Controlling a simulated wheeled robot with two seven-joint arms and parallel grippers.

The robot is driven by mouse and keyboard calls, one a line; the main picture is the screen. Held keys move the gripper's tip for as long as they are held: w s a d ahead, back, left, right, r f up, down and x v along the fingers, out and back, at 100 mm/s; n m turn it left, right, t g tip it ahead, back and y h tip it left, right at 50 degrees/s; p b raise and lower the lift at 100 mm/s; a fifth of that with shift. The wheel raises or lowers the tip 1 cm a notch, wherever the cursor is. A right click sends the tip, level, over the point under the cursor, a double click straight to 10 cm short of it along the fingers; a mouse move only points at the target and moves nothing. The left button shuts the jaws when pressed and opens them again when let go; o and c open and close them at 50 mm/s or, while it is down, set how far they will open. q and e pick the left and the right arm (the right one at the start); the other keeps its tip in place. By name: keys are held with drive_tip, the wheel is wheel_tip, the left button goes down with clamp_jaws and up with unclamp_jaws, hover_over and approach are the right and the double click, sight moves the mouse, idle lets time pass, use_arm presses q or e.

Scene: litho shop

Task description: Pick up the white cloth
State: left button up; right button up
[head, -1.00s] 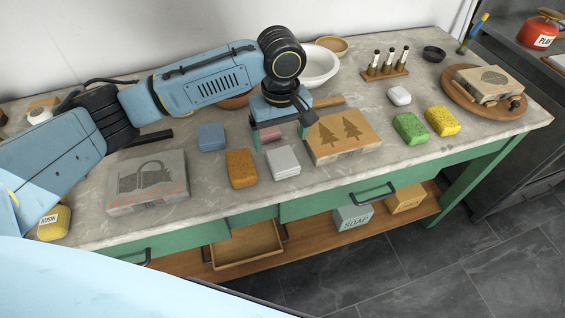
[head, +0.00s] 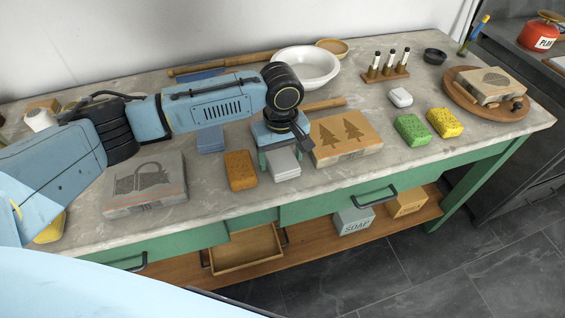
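The white cloth (head: 284,166) is a folded, pale stack lying on the grey stone top of the green bench, between an orange-brown sponge and a block printed with two trees. My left gripper (head: 281,154) points down over it. Its fingers are apart, one by the cloth's left side and one by its right. The gripper body hides the cloth's back part, and I cannot tell whether the fingers touch it. My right gripper is out of view.
The orange-brown sponge (head: 240,170) is close on the left and the tree-printed block (head: 345,137) close on the right. A blue block (head: 210,141) lies behind left. A kettle-printed block (head: 146,184) lies further left. The bench front is clear.

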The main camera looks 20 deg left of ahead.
sight(281, 157)
use_arm(q)
drive_tip(key=c, duration=0.7)
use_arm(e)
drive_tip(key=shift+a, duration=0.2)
